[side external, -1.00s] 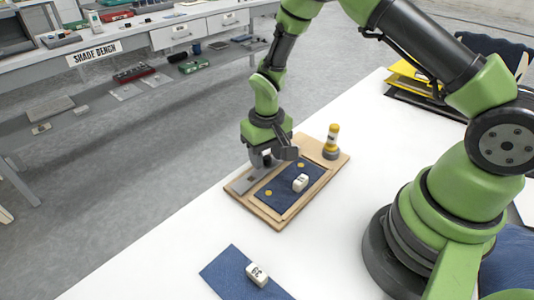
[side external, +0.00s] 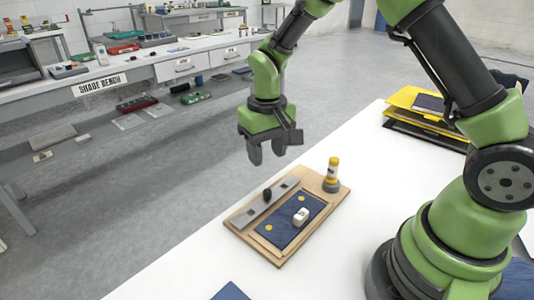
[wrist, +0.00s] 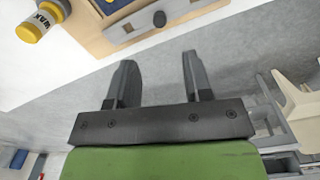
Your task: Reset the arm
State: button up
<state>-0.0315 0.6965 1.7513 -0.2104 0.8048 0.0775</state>
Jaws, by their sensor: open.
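My gripper (side external: 267,153) is open and empty, raised above and behind the wooden board (side external: 282,259) on the white table. In the wrist view its two fingers (wrist: 156,82) stand apart with nothing between them. A grey metal bar (side external: 266,208) with a black knob (side external: 267,195) lies along the board's left side. A dark blue panel (side external: 285,235) with yellow dots lies on the board, and a white block (side external: 301,216) sits on it. A yellow-topped bottle (side external: 332,175) stands at the board's far right corner; its label reads WAX in the wrist view (wrist: 36,23).
Yellow and black folders or trays (side external: 428,112) sit at the table's back right. A blue cloth (side external: 231,292) shows at the bottom edge. A grey bench marked SHADE BENCH (side external: 100,85) stands across the floor. The air around my gripper is clear.

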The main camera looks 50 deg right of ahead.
jog(key=s+r+t, duration=0.2)
jog(key=s+r, duration=0.1)
jog(key=r, duration=0.6)
jog(key=s+a+r+t+y, duration=0.1)
jog(key=s+r, duration=0.3)
jog(key=s, duration=0.4)
jog(key=s+r+m+t+y, duration=0.1)
jog(key=s+r+t, duration=0.3)
jog(key=s, duration=0.4)
jog(key=shift+a+r, duration=0.35)
jog(key=shift+r, duration=0.4)
